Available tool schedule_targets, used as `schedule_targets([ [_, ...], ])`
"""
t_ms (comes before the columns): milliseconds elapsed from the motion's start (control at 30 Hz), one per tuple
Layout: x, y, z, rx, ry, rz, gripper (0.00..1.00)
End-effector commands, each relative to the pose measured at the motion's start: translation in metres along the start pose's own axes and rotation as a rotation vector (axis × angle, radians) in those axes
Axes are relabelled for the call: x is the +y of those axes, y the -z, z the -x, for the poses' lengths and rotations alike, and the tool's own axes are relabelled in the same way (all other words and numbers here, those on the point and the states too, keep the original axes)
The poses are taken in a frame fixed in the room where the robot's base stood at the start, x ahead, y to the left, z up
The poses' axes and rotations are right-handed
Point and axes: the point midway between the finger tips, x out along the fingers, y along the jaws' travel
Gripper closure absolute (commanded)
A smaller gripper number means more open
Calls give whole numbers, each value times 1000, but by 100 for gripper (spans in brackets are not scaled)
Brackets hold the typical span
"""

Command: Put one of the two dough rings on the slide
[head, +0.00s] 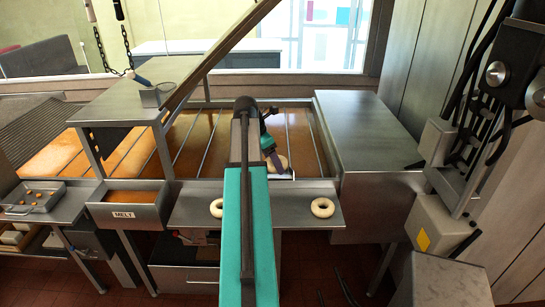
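A pale dough ring (323,207) lies flat on the right part of the steel front shelf (300,203). Another ring (216,207) lies on the left part, partly hidden by my arm. A third pale, ring-like piece (281,162) shows at the tip of my gripper (273,157), over the near edge of the brown trough.
The trough (210,145) with brown liquid and thin cross bars lies behind the shelf. A steel cabinet (370,130) stands to the right. A steel stand (150,95) and a slanted beam (225,45) rise at left. A bin marked MELT (125,205) sits left of the shelf.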

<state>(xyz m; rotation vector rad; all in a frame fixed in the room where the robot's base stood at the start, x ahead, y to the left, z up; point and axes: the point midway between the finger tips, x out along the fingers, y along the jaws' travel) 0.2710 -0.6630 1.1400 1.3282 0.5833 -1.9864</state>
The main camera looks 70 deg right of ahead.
Motion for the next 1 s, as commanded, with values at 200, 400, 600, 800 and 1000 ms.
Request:
schedule_targets([
  [200, 0, 1, -2, 0, -1, 0, 52],
  [400, 0, 1, -2, 0, -1, 1, 52],
  [600, 0, 2, -2, 0, -1, 1, 8],
  [800, 0, 2, -2, 0, -1, 1, 8],
  [1000, 1, 2, 2, -1, -2, 1, 8],
])
